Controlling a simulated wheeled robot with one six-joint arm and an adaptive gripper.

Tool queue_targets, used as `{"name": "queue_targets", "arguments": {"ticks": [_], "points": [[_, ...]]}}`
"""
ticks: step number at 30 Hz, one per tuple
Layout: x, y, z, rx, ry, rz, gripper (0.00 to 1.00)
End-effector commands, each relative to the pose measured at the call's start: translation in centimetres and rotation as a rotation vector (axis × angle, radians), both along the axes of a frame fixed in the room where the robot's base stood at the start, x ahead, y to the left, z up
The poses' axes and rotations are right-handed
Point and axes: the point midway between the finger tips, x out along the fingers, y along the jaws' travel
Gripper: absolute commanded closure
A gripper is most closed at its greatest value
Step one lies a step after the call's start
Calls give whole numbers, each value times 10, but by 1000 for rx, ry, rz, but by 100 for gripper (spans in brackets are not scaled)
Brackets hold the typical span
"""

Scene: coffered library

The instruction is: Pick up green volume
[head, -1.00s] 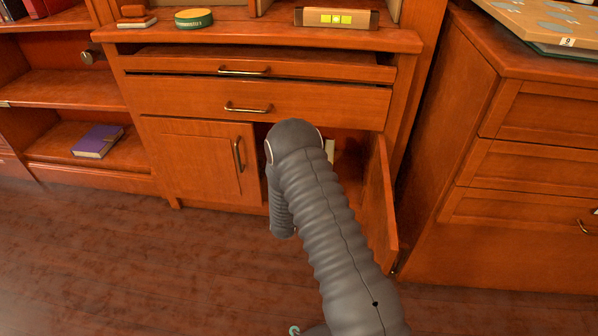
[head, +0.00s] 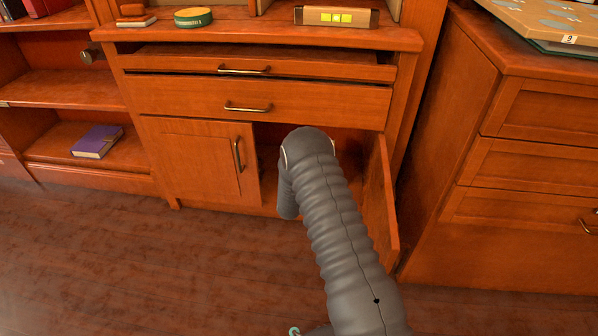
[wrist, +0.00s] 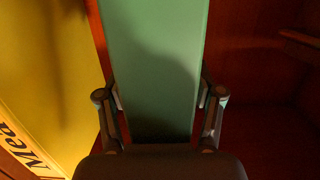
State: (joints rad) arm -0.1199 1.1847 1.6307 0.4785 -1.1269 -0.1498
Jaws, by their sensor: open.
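The green volume (wrist: 155,60) stands upright in the middle of the wrist view, its flat green face or spine toward the camera. My gripper (wrist: 160,98) is open, with one finger at each side edge of the green volume. The volume lies between the fingers; whether they touch it I cannot tell. In the head view my arm reaches into the open right side of the lower cabinet (head: 270,165), and it hides the gripper and the green volume there.
A yellow book (wrist: 45,75) with dark lettering stands close on the left in the wrist view. The cabinet's open door (head: 382,200) is right of my arm, and its shut left door (head: 195,160) is on the other side. Drawers (head: 300,100) overhang above. Bare floor lies in front.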

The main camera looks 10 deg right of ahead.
Motion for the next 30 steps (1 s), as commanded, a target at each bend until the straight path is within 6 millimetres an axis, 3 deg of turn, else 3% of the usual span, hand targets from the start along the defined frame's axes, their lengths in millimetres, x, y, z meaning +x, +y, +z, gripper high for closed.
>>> {"name": "queue_targets", "arguments": {"ticks": [2,9,22,30], "points": [[0,0,0,0,0,0,38],[0,0,0,0,0,0,98],[1,0,7,0,-5,0,100],[1,0,47,-1,-8,0,100]]}}
